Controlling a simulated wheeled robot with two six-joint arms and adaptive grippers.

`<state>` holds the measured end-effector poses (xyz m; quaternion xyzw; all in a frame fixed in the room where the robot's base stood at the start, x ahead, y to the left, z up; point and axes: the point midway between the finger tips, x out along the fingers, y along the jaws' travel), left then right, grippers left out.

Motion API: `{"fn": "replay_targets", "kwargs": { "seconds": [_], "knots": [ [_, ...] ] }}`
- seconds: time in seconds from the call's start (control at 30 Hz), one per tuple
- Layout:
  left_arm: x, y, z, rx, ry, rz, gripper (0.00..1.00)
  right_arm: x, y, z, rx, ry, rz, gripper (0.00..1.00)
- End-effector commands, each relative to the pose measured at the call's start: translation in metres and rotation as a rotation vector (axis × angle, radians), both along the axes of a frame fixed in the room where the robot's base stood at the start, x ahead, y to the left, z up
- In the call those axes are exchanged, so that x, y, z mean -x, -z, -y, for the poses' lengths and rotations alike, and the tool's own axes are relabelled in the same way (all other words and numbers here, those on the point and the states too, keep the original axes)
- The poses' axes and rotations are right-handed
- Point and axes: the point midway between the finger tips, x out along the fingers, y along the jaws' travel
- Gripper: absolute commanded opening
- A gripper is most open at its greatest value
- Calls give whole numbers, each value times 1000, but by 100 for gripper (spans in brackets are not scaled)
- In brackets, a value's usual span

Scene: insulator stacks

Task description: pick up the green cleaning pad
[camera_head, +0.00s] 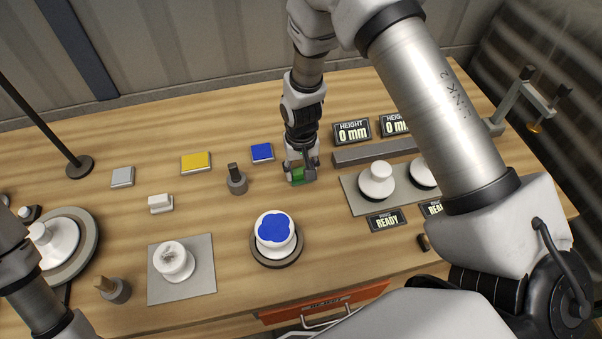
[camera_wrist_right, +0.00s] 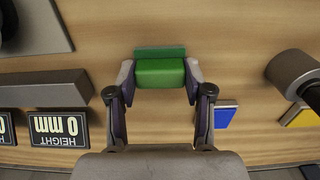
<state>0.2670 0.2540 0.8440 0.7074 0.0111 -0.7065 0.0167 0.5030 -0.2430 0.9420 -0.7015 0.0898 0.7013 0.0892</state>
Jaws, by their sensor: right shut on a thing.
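The green cleaning pad (camera_head: 298,175) is at the back middle of the wooden table in the head view. My right gripper (camera_head: 301,172) points down over it and is shut on it. In the right wrist view the green pad (camera_wrist_right: 160,73) sits between the two fingertips of the right gripper (camera_wrist_right: 160,76), with a darker green strip along its far edge. I cannot tell whether the pad is clear of the table. My left arm (camera_head: 35,290) shows at the lower left; its gripper is out of view.
Blue (camera_head: 262,153), yellow (camera_head: 196,163) and grey (camera_head: 122,177) pads lie left of the right gripper. A dark stamp-like tool (camera_head: 237,181) stands nearby. A white insulator with a blue top (camera_head: 275,231) stands in front. Height displays (camera_head: 352,132) and a grey bar (camera_head: 375,151) lie right.

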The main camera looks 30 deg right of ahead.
Motion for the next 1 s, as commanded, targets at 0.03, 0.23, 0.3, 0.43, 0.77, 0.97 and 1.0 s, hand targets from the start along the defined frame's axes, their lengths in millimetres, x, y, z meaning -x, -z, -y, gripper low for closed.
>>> {"fn": "replay_targets", "kwargs": {
  "seconds": [0.03, 0.23, 0.3, 0.43, 0.77, 0.97, 1.0],
  "knots": [
    [0, 1, 0, 0, 0, 0, 47, 0, 1, 0, 1, 0, 2, 17],
    [0, 2, 0, 0, 0, 0, 47, -1, -2, 0, 0, 0, 3, 17],
    [0, 5, 0, 0, 0, 0, 47, -2, -7, 0, 0, 0, 5, 17],
    [0, 13, 0, 0, 0, 0, 47, -2, -29, 0, 0, 0, 7, 17],
    [0, 27, 0, 0, 0, 0, 47, -1, -94, 0, 0, 0, 3, 17],
    [0, 27, 0, 0, 0, 0, 47, 0, -100, 0, 0, 0, 1, 17],
    [0, 26, 0, 0, 0, 0, 47, 0, -100, 0, 0, 0, 1, 17]
  ]
}}
